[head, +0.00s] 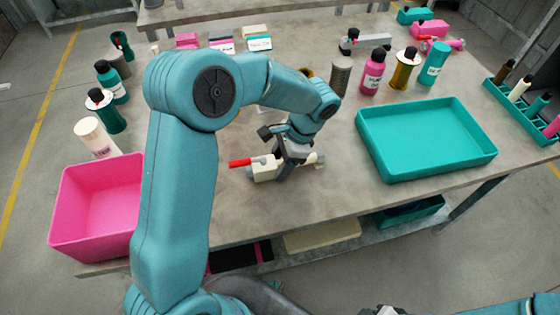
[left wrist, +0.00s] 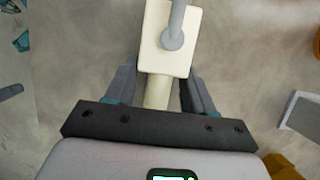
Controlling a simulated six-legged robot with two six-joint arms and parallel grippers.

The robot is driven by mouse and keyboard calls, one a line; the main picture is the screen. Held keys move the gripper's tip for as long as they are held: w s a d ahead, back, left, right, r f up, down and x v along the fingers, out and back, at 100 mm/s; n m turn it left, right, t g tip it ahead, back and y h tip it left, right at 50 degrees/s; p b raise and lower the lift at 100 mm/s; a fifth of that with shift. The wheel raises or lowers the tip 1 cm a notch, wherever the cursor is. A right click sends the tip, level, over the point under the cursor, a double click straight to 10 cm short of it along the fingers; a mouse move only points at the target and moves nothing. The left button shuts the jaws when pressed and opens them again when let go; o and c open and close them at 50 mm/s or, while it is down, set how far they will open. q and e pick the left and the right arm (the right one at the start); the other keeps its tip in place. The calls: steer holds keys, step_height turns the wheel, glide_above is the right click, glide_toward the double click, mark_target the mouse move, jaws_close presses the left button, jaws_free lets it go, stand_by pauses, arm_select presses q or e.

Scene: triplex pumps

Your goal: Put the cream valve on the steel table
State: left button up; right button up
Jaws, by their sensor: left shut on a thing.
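The cream valve (head: 264,169) has a red-ended lever and lies low over the front middle of the grey-brown table (head: 300,205). I cannot tell whether it touches the tabletop. My left gripper (head: 292,160) is shut on the valve's pipe, pointing down from above. In the left wrist view, the cream body and grey lever stem (left wrist: 165,42) show beyond the fingers (left wrist: 158,90), which sit either side of the pipe. Part of the valve is hidden by the gripper. My right gripper's fingers are not shown; only parts of that arm show at the bottom edge.
A pink bin (head: 95,210) stands at the left and an empty teal tray (head: 425,140) at the right. Several bottles stand along both sides, with a teal rack (head: 520,110) at the far right. Another table (head: 220,14) is behind. Tabletop in front of the valve is clear.

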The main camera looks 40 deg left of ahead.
arm_select(q)
steer(key=shift+f, duration=0.15)
steer(key=o, duration=1.4)
steer(key=shift+o, duration=0.2)
steer(key=shift+w+r, duration=0.1)
steer(key=shift+r, duration=0.3)
steer(key=p+v, duration=0.1)
steer(key=v, duration=1)
steer(key=shift+d+r, duration=0.2)
steer(key=shift+r, duration=0.05)
